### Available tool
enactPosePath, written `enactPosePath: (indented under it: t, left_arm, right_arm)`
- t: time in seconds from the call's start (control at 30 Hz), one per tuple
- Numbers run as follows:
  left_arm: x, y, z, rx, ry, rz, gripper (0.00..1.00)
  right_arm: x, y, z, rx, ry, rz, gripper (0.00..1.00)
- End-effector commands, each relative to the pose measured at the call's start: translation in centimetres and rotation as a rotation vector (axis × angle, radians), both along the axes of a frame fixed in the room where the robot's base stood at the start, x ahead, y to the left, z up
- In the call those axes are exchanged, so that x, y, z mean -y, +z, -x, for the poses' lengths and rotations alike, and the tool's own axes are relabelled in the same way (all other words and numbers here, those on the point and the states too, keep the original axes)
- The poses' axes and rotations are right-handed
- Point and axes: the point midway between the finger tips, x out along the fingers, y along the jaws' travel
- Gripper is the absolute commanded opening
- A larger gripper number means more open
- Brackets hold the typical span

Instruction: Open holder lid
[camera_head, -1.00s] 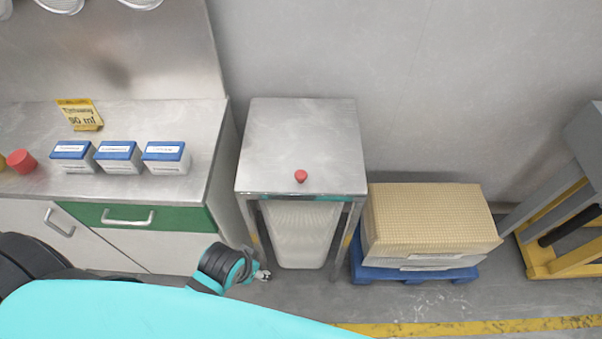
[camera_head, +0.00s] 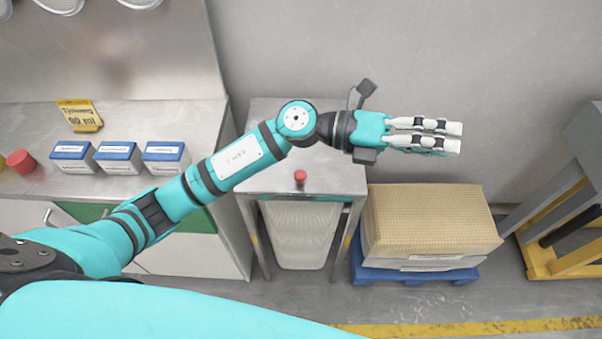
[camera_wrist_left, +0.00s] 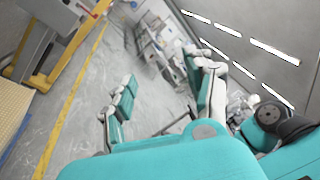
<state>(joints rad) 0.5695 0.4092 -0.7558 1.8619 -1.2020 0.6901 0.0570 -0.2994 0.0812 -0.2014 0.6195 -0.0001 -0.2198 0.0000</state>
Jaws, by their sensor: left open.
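A steel stand (camera_head: 330,180) with a flat top stands in the middle of the head view. A small red knob (camera_head: 300,177) is near the front edge of its top. I cannot tell a separate lid from the top here. My left gripper (camera_head: 460,137) is stretched out to the right, past the stand, with nothing between its white fingers. It is open and apart from the knob. Its arm passes over the back of the stand. The fingers also show, spread, in the left wrist view (camera_wrist_left: 166,78). My right gripper is not in view.
A pale translucent bin (camera_head: 300,235) sits under the stand. Several blue-lidded boxes (camera_head: 116,150) and a yellow sign (camera_head: 79,115) are on the steel counter at left. A beige stack (camera_head: 430,220) on a blue pallet (camera_head: 416,275) is at right.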

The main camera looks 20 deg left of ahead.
Motion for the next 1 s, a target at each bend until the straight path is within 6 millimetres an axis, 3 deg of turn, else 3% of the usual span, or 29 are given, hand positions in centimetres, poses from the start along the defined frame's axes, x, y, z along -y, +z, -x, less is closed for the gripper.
enactPosePath:
  t: [0.07,0.13,0.23,0.3,0.4,0.5,0.6,0.73,1.0]
  left_arm:
    - [-0.7,-3.7,0.7,0.169,-0.144,-0.299,0.54]
    - [-3.1,-7.3,0.3,0.273,-0.244,-0.571,0.54]
    - [-8.8,-10.7,-1.8,0.357,-0.332,-0.945,0.54]
    - [-13.2,-11.7,-3.5,0.375,-0.361,-1.170,0.54]
    - [-18.5,-11.5,-5.4,0.368,-0.372,-1.417,0.54]
    - [-21.9,-10.8,-6.4,0.346,-0.370,-1.566,0.54]
    - [-23.4,-10.6,-6.7,0.331,-0.367,-1.632,0.54]
    - [-23.7,-11.8,-6.7,0.324,-0.370,-1.643,0.54]
    - [-23.6,-17.3,-6.6,0.324,-0.372,-1.639,0.54]
  right_arm:
    - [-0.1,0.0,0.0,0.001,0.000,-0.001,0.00]
    - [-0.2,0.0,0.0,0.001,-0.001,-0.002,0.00]
    - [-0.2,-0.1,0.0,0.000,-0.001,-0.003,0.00]
    - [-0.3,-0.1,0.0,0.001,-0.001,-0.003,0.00]
    - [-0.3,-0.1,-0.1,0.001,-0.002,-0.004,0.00]
    - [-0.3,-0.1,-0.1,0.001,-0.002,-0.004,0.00]
    - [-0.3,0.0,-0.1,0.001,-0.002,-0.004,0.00]
    - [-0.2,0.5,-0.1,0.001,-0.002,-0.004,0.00]
    - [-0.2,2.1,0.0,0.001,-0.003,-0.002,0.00]
